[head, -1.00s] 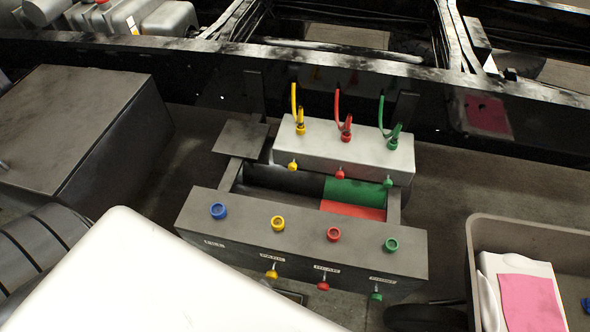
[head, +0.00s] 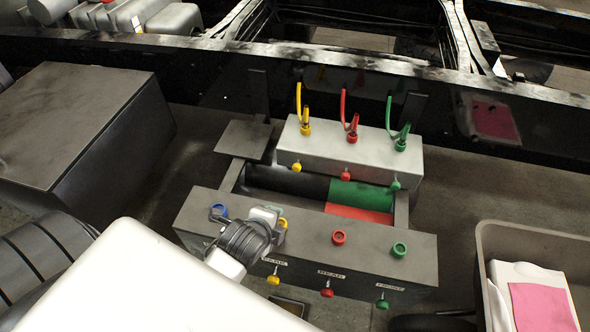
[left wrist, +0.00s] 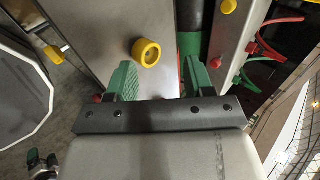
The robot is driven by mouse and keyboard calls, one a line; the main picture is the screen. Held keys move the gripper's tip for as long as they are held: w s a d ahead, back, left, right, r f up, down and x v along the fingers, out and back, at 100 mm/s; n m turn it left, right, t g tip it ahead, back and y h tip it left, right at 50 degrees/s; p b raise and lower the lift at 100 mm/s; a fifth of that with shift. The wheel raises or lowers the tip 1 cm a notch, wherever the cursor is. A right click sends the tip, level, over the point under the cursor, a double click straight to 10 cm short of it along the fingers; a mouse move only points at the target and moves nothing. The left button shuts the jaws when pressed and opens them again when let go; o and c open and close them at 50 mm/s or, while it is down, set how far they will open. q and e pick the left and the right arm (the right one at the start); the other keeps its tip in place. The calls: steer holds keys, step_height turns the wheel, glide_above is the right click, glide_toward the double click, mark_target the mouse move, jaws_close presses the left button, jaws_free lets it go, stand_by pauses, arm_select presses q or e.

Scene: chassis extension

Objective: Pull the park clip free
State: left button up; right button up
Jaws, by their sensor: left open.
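I cannot tell for sure which part is the park clip. The lower grey box (head: 330,268) carries a blue ring (head: 217,211), a yellow ring (head: 284,224), a red ring (head: 339,237) and a green ring (head: 400,250) on top. Yellow, red and green knobs stick out of its labelled front face. My left gripper (head: 273,215) is over the box and partly covers the yellow ring.
Behind stands a paler box (head: 345,150) with yellow, red and green hoses and knobs. A dark cylinder with green and red sections lies between the boxes. A grey tray (head: 530,235) with a white item and pink sheet is at right. A black frame rail (head: 380,75) runs behind.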

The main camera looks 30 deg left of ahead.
mark_target(295, 168)
arm_select(q)
steer(key=w+m+t, duration=0.1)
steer(key=w+m, duration=0.1)
steer(key=m, duration=0.2)
steer(key=w+a+m+t, duration=0.1)
steer(key=w+m, duration=0.2)
steer(key=m, duration=0.2)
steer(key=w+a+m+t, duration=0.1)
steer(key=w+m+t, duration=0.1)
steer(key=w+m, duration=0.1)
steer(key=shift+w+a+r+m+y, duration=0.15)
steer(key=shift+w+r+m+y, duration=0.2)
steer(key=shift+m, duration=0.35)
steer(key=shift+w+a+m+t, duration=0.1)
steer(key=shift+w+m+t, duration=0.25)
steer(key=shift+m, duration=0.35)
steer(key=x, duration=1)
steer(key=shift+w+f+b, duration=0.1)
steer(key=shift+w+b, duration=0.15)
steer(key=shift+b, duration=0.1)
steer(key=shift+c, duration=0.4)
